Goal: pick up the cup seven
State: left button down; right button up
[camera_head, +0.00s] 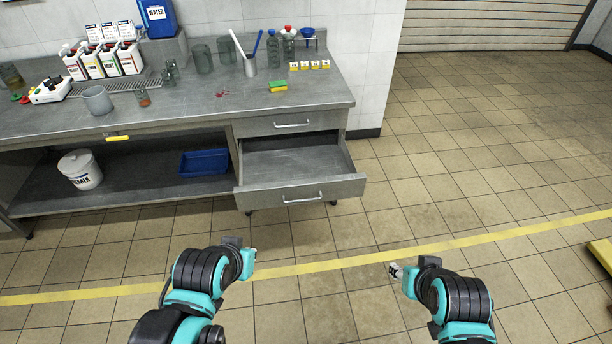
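Several cups and glasses stand on the metal counter (230,115) in the head view. They include a grey cup (97,101) at the front left, a tall dark glass (202,60) at the back and a grey holder cup (250,67) with a white and a blue stick in it. Small glasses (168,74) stand left of the tall glass. I cannot read a seven on any of them. My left gripper (249,263) and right gripper (397,271) are over the floor in front of the counter, away from the cups. Their finger openings are too small to judge.
An open, empty-looking drawer (300,190) juts out under the counter's right end. Labelled bottles (103,60), a blue water container (157,17), a yellow-green sponge (278,86) and small yellow signs (309,65) stand on top. A white bucket (80,169) and blue tray (204,162) sit below.

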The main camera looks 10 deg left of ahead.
aim_at(140, 92)
jog(key=u, duration=1.3)
jog(key=z, duration=0.35)
jog(key=i+j+z, duration=0.75)
jog(key=i+j, duration=0.65)
jog(key=j, duration=0.25)
jog(key=i+j+z, duration=0.1)
jog(key=i+j, duration=0.35)
jog(key=j, duration=0.25)
jog(key=i+j, duration=0.25)
jog(key=j, duration=0.15)
jog(key=i+j+z, duration=0.1)
jog(key=j, duration=0.25)
jog(key=i+j, duration=0.3)
jog(key=j, duration=0.1)
